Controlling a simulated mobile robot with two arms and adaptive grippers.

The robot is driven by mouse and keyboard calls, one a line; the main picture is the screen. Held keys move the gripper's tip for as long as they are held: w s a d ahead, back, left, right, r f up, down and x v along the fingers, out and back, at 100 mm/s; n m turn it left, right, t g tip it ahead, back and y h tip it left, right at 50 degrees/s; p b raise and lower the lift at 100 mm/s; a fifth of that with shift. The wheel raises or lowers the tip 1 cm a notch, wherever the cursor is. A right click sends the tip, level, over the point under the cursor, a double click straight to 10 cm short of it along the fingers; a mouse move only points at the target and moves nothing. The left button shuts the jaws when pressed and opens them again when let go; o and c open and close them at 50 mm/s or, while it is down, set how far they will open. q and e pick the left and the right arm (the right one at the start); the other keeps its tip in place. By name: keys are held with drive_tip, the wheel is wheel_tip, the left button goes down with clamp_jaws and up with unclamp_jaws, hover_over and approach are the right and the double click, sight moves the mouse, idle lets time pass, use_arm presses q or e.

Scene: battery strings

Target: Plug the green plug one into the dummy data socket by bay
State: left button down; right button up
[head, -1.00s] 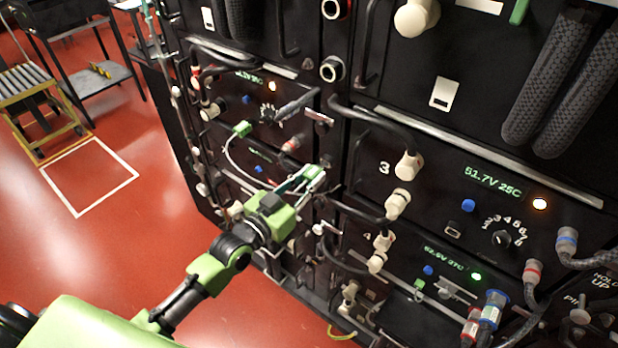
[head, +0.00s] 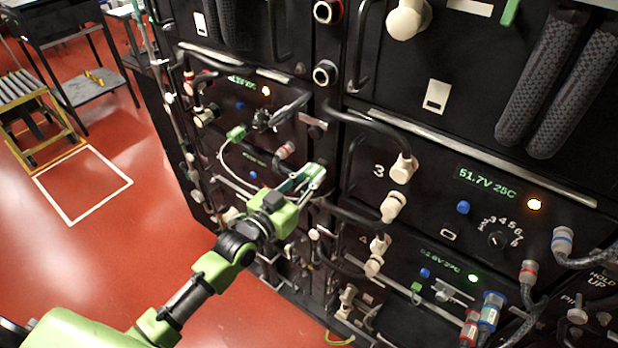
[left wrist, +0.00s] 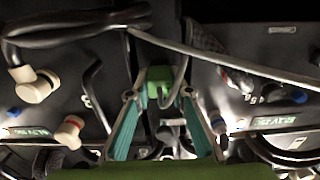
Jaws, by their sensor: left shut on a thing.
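My left gripper (head: 312,175) is in front of the middle of the battery rack, with its teal fingers pointing at the rack face. In the left wrist view its fingers (left wrist: 160,90) are shut on a small green plug (left wrist: 158,76) with a thin pale cable. In the head view the fingers largely hide this plug. Another green plug (head: 236,133) sits at the rack's left column, and a thin white cable loops down from it behind my left gripper. I cannot make out which fitting is the dummy data socket. My right gripper is not in view.
The rack carries black handles, cream connectors (head: 393,207), thick black cables and a lit display (head: 487,184). A further green piece (head: 416,287) is low on the right. Red and blue connectors (head: 490,312) stick out there. Open red floor and a roller cart (head: 30,115) are at left.

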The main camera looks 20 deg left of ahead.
use_arm(q)
drive_tip(key=c, duration=1.7)
unclamp_jaws()
drive_tip(key=shift+w, duration=0.1)
drive_tip(key=v, duration=1.2)
